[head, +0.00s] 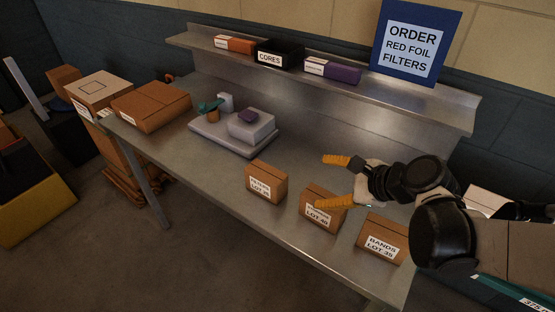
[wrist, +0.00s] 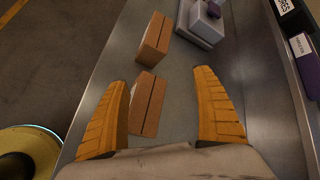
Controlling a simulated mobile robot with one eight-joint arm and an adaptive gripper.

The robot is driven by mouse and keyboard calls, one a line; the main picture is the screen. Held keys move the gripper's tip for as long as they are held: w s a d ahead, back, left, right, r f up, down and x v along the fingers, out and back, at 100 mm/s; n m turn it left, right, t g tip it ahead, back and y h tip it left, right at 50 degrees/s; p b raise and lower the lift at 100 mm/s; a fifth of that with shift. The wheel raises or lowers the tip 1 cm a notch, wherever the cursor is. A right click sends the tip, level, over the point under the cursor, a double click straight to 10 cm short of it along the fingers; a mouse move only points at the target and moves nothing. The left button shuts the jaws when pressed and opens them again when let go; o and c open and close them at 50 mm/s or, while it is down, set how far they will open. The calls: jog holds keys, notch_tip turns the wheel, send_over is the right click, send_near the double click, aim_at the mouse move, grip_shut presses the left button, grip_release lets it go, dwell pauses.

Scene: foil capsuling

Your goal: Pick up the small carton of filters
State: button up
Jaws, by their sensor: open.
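Three small brown cartons stand in a row along the table's front. The right carton (head: 384,238) reads "BANDS LOT 35". The middle carton (head: 322,209) has a label with "LOT 40", its top line too blurred to read. The left carton (head: 266,181) has a label I cannot read clearly, so I cannot tell which holds filters. My gripper (head: 328,181) is open and empty, its orange fingers spread; one finger overlaps the middle carton's top in the head view. In the wrist view, one carton (wrist: 148,104) shows between the fingers (wrist: 162,80), another (wrist: 154,40) beyond.
A steel table (head: 200,165) carries a grey device (head: 240,132) and a larger brown box (head: 151,106). A back shelf (head: 400,95) holds an orange box, a black "CORES" bin (head: 279,54) and a purple box. A blue sign (head: 416,42) reads "ORDER RED FOIL FILTERS".

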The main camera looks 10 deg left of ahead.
aim_at(268, 173)
jog(key=w+a+f+m+y, duration=0.1)
jog(key=a+f+m, duration=0.1)
jog(key=a, duration=0.1)
jog(key=w+a+f+m+y+b, duration=0.1)
jog(key=w+a+m, duration=0.1)
jog(key=a, duration=0.2)
jog(key=w+a+f+m+y+b, duration=0.1)
jog(key=a+f+m, duration=0.1)
jog(key=a+m, duration=0.1)
jog(key=shift+w+a+f+g+y, duration=0.3)
jog(key=shift+w+a, duration=0.05)
jog(key=shift+a, duration=0.2)
jog(key=b+x, duration=0.3)
jog(key=x, duration=0.2)
jog(key=shift+w+a, duration=0.15)
jog(key=shift+w, duration=0.1)
jog(key=shift+r, duration=0.1)
jog(key=c, duration=1.4)
